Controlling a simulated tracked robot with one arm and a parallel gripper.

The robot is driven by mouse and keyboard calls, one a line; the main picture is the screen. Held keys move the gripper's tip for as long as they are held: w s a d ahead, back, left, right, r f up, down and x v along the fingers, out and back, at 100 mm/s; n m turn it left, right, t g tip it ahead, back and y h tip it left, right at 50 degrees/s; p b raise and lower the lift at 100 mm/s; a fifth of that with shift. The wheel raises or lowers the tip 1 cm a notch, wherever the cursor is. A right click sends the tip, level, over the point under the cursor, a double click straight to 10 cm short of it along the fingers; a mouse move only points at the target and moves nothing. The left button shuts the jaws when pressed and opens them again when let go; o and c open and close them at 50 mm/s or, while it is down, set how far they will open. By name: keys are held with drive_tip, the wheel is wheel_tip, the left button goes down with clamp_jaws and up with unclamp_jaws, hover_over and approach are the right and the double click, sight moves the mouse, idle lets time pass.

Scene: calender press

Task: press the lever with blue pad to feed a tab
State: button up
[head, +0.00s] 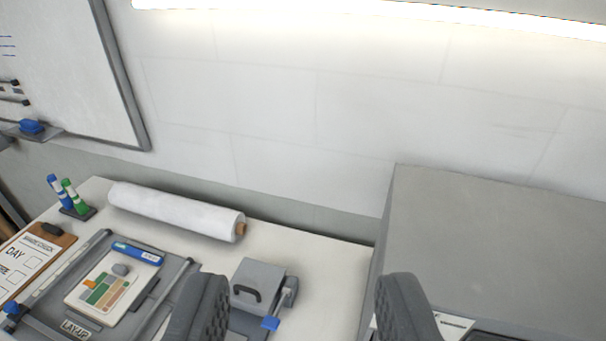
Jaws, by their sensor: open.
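A grey box-shaped dispenser (259,281) with a black handle on its front stands on the white bench. A lever with a blue pad (270,322) sticks out at its lower right. My gripper (307,310) is open and empty at the bottom of the view. Its left finger is just left of and in front of the dispenser and hides part of its base. Its right finger is well to the right of the blue pad. In the picture the pad lies between the two fingers, and no contact shows.
A large grey cabinet (480,240) rises on the right. A white roll (175,210) lies at the back of the bench (318,262). Left are a lay-up tray (178,268) with a card, a clipboard (70,237) and marker pens (68,193). The bench right of the dispenser is clear.

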clamp_jaws()
idle(1.7)
